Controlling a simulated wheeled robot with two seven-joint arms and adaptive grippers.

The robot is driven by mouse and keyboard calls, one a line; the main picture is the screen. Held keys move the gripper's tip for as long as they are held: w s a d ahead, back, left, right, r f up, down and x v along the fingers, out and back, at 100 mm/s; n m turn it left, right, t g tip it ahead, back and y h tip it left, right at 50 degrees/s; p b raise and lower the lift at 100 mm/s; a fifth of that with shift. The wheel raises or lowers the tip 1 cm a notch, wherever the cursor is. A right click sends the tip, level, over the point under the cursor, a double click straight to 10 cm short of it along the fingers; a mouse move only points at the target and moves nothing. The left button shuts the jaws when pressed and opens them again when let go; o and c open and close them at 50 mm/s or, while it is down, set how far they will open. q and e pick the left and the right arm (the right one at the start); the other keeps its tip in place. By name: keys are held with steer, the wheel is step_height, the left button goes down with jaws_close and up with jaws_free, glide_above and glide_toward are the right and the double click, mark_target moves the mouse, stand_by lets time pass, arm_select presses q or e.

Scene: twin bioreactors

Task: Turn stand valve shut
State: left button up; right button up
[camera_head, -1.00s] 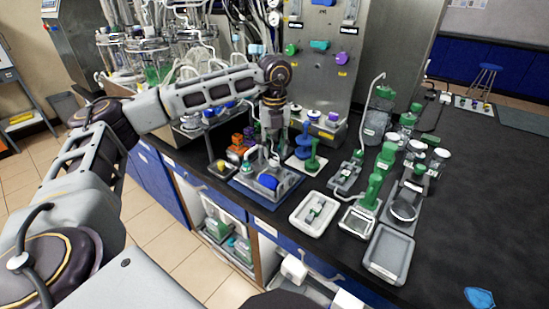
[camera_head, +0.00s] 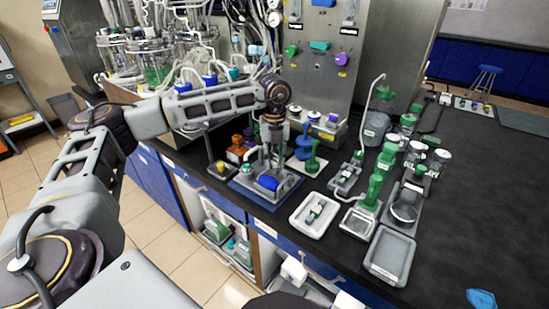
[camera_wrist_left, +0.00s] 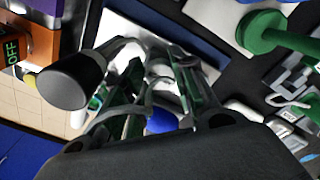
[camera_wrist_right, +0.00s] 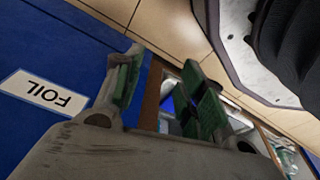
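On a blue mat (camera_head: 236,183) at the bench's front edge stands a pale stand with a blue rounded part (camera_head: 268,183); the blue part also shows in the left wrist view (camera_wrist_left: 160,121). My left gripper (camera_head: 272,148) points down just above this stand. In the left wrist view my left gripper (camera_wrist_left: 158,65) has its fingers apart, with pale grey stand parts between and below them. I cannot make out the valve handle or any contact with it. My right gripper (camera_wrist_right: 163,60) is open and empty, low by the blue cabinet fronts.
A black-ended cylinder (camera_wrist_left: 75,78) is close beside the left fingers. An orange block (camera_head: 236,153) and green funnel-like piece (camera_head: 313,160) flank the stand. A white tray (camera_head: 313,213) lies to the right. The dark bench (camera_head: 470,210) is mostly clear at far right.

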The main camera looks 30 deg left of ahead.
arm_select(q)
steer(key=shift+c, duration=0.8)
arm_select(e)
steer(key=shift+s, duration=0.1)
